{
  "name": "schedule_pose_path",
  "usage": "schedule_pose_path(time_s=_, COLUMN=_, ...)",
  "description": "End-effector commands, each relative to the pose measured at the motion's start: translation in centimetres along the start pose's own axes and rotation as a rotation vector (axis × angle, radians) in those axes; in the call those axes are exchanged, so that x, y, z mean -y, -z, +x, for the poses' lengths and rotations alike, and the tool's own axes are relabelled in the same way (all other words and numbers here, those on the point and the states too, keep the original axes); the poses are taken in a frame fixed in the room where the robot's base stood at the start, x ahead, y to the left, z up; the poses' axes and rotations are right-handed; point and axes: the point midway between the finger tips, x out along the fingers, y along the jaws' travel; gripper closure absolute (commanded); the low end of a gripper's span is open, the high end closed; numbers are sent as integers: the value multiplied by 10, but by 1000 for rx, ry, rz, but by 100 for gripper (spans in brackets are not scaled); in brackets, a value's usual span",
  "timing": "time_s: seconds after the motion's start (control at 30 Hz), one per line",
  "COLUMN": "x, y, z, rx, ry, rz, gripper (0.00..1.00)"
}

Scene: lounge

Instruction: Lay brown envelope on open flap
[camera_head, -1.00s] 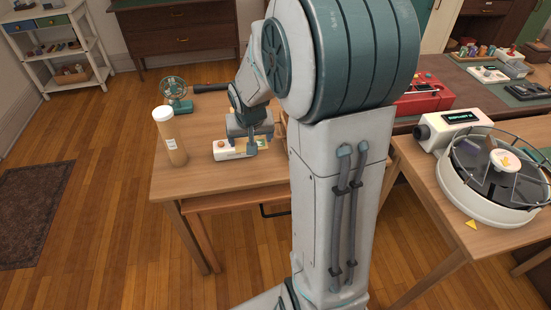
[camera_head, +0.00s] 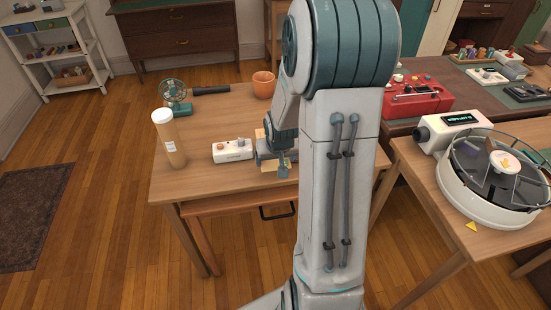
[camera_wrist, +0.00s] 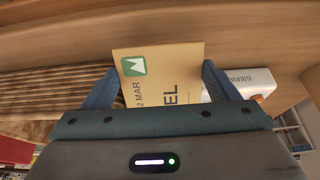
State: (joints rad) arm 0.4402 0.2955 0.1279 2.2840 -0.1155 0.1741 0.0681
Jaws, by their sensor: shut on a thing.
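The brown envelope (camera_wrist: 185,75) is tan, with a green square logo and dark printed letters. It stands between the two fingers of my gripper (camera_wrist: 163,88) in the wrist view. A tan patch of the envelope (camera_head: 268,167) shows beside the fingers. My arm hides part of this area. I cannot tell which surface is the open flap; a wooden front with a dark handle (camera_head: 277,212) shows below the tabletop.
A tan bottle (camera_head: 170,140), a teal fan (camera_head: 176,97), a dark cylinder (camera_head: 211,90) and an orange cup (camera_head: 264,84) stand or lie on the table. A white round device (camera_head: 490,185) sits on the right table. The tabletop's front left is clear.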

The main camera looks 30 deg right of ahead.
Motion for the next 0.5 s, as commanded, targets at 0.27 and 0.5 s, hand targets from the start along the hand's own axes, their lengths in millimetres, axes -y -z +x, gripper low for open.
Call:
schedule_pose_path(time_s=0.27, x=0, y=-2, z=4, rx=-1, ry=0, rz=0, gripper=41)
schedule_pose_path(time_s=0.5, x=0, y=-3, z=9, rx=-1, ry=0, rz=-1, gripper=11)
